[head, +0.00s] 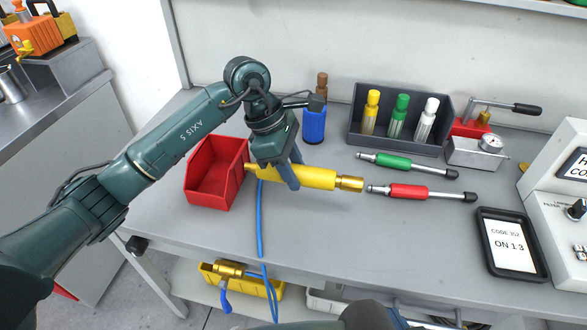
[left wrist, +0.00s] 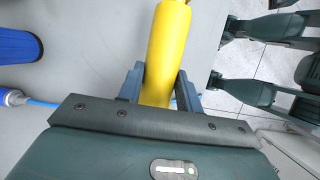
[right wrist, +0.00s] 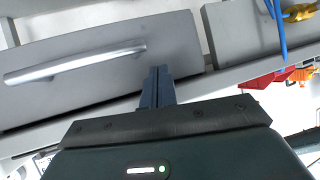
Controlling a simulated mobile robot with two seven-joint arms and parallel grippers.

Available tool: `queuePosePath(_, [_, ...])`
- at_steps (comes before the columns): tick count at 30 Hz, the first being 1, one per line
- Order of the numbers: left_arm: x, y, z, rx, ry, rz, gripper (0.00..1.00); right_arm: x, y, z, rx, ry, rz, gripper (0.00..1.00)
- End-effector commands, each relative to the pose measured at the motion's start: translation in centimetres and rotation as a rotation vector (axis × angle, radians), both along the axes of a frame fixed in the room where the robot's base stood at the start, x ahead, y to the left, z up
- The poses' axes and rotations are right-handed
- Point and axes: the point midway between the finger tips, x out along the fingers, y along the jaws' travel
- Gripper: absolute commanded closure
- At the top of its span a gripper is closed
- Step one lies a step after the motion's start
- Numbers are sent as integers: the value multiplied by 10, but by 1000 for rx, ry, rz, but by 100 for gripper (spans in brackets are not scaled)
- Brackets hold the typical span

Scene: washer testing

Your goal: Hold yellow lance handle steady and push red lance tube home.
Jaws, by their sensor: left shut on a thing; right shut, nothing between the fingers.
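The yellow lance handle (head: 306,178) lies roughly level over the workbench, its brass socket end (head: 349,183) pointing right. My left gripper (head: 290,178) is shut on the yellow handle near its middle. The left wrist view also shows the yellow handle (left wrist: 167,55) between the two fingers (left wrist: 158,88). The red lance tube (head: 410,191) lies on the bench just right of the brass end, roughly in line with it, with a small gap between. My right gripper shows in the right wrist view (right wrist: 158,88), its fingers together and empty, away from the red tube.
A green lance tube (head: 405,164) lies behind the red one. A grey bin (head: 375,136) holds yellow, green and white bottles. A red bin (head: 200,200) stands left of the handle. A tablet (head: 511,244) lies at right. A blue hose (head: 260,225) hangs over the front edge.

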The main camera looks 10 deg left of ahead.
Motion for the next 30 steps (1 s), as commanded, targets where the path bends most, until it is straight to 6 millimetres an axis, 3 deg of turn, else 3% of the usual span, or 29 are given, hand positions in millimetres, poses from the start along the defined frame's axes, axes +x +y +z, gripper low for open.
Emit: queuePosePath(30, [1,0,-57,-2,-3,0,100,3,4,-31,97,-13,-27,100])
